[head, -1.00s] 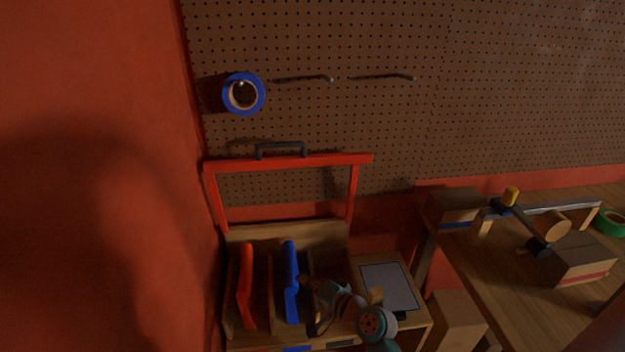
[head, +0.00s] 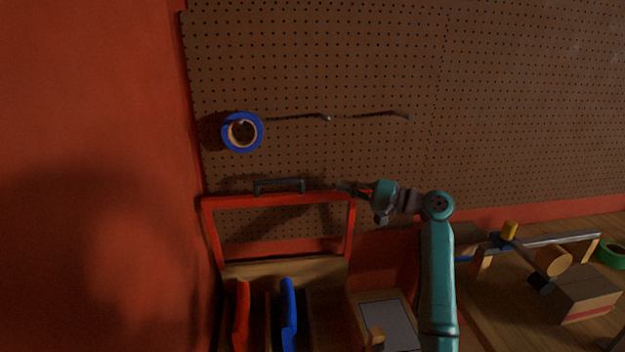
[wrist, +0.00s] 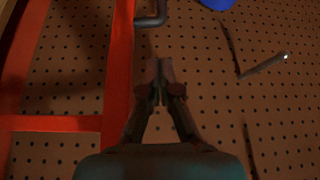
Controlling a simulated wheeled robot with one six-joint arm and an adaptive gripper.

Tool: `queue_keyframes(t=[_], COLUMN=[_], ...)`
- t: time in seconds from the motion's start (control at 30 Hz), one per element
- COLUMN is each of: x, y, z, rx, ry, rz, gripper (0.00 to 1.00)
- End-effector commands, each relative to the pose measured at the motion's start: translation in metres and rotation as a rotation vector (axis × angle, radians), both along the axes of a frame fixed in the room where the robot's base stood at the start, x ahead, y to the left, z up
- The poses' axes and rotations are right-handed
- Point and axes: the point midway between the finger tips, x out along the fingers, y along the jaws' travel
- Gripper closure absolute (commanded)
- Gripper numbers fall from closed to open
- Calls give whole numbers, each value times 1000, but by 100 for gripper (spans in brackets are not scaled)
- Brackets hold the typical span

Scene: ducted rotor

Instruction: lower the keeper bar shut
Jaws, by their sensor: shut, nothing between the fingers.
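The keeper bar is a red frame (head: 290,199) standing raised over the wooden rack (head: 262,268), with a dark grey handle (head: 279,186) on its top rail. It also shows in the wrist view as the red bar (wrist: 118,75) at the left, with part of its handle (wrist: 152,20). A red panel (head: 241,312) and a blue panel (head: 289,312) stand in the rack slots. My gripper (head: 347,187) is shut and empty at the right end of the top rail. In the wrist view my fingertips (wrist: 160,68) are just right of the bar, below the handle; contact is unclear.
A pegboard wall with two metal hooks (head: 298,118) and (head: 382,114) stands behind, with a blue tape roll (head: 242,132) on it. A red wall (head: 90,180) is close on the left. A bench with boxes (head: 583,292) and a green roll (head: 611,254) is at the right.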

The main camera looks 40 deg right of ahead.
Motion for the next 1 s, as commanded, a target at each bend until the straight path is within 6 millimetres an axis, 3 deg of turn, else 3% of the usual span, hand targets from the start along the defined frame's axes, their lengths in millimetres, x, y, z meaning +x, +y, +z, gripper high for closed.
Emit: queue_keyframes(t=[0.17, 0.63, 1.0], x=[10, 77, 91], y=[4, 34, 39], z=[2, 6, 6], rx=[2, 1, 1], ry=[0, 0, 0], rz=[5, 4, 2], gripper=[100, 100, 100])
